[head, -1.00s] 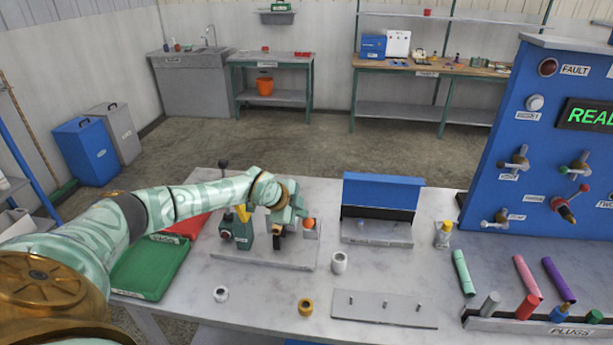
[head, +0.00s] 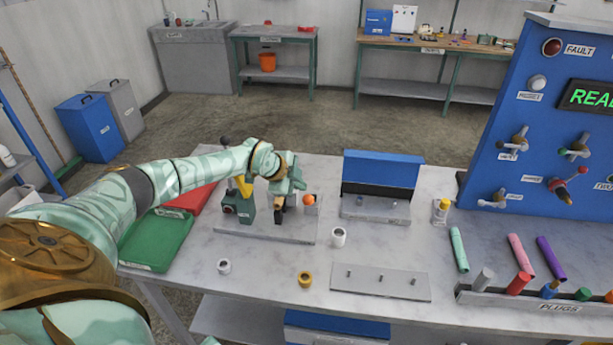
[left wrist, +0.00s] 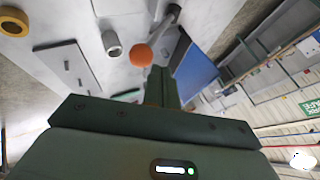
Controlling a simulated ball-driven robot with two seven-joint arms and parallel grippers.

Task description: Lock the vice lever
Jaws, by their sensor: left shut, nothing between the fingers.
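My left gripper (head: 286,203) is shut and empty, between the green block and the ball, hiding part of the vice. Its shut fingers (left wrist: 166,85) show close to the ball. My right gripper is out of view.
A blue-backed fixture (head: 382,175) stands right of the vice. A white ring (head: 338,237), a yellow ring (head: 305,279) and a pegged plate (head: 380,281) lie in front. Green (head: 152,245) and red trays lie left. A blue panel (head: 545,120) stands right.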

